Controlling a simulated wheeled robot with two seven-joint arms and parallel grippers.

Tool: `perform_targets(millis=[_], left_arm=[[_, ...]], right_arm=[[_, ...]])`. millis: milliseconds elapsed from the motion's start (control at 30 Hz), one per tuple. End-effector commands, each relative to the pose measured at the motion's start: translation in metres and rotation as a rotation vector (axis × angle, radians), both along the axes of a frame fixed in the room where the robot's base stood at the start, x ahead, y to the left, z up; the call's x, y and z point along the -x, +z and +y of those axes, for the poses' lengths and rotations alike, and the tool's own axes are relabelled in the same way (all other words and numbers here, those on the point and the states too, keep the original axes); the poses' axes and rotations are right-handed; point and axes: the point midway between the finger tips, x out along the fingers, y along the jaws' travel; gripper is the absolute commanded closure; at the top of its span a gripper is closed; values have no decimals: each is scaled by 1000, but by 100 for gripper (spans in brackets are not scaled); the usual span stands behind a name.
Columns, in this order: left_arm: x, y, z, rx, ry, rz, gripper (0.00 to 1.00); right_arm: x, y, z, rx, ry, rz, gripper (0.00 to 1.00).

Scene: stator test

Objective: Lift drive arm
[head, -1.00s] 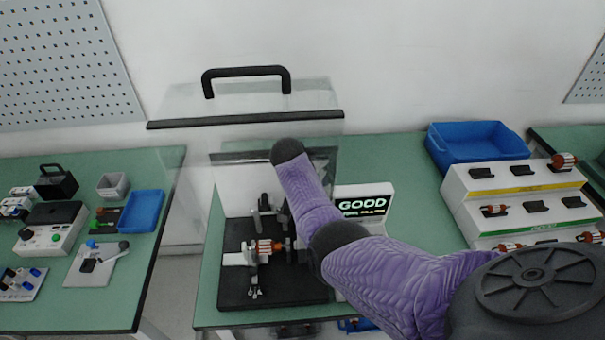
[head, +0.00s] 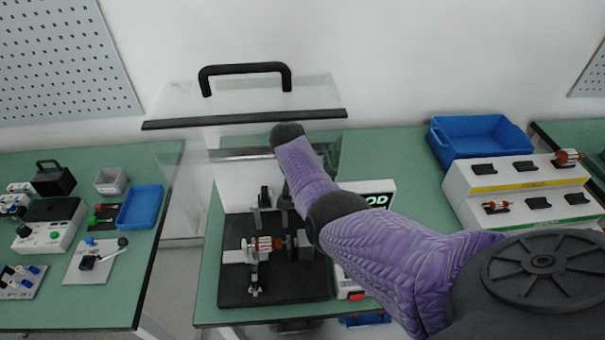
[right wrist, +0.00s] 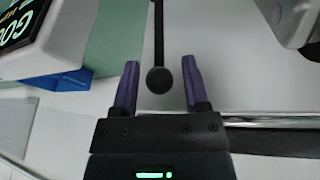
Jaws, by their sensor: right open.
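In the right wrist view, a thin black rod ending in a round black knob (right wrist: 160,80), which looks like the drive arm, comes down from the top edge. My right gripper (right wrist: 160,84) is open, with one purple finger on each side of the knob and visible gaps to both. In the head view, the test stand (head: 235,292) has a black base and holds a copper-and-red rotor (head: 265,244). My purple right arm crosses in front of the stand's right side and hides the right gripper and knob there. My left gripper is not in view.
A clear cover with a black handle (head: 245,70) stands raised over the stand. A display box (head: 378,188) is partly hidden by my arm. A white stepped rack (head: 520,178) and blue bin (head: 482,136) stand right. A second bench (head: 125,255) is left.

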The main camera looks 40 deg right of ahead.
Motion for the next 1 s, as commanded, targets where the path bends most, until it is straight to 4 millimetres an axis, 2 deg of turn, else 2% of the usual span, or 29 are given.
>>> perform_targets(millis=[300, 367, 500, 700, 1000], left_arm=[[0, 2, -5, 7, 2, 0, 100], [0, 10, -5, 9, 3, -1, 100], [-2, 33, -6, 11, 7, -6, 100], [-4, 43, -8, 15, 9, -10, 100], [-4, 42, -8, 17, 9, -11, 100]], right_arm=[[0, 2, 1, 0, 0, 0, 32], [1, 12, 3, 1, 0, -1, 32], [6, 44, 14, 1, 2, -3, 32], [12, 69, 24, 0, 0, -1, 32], [13, 70, 25, 1, 0, 1, 32]])
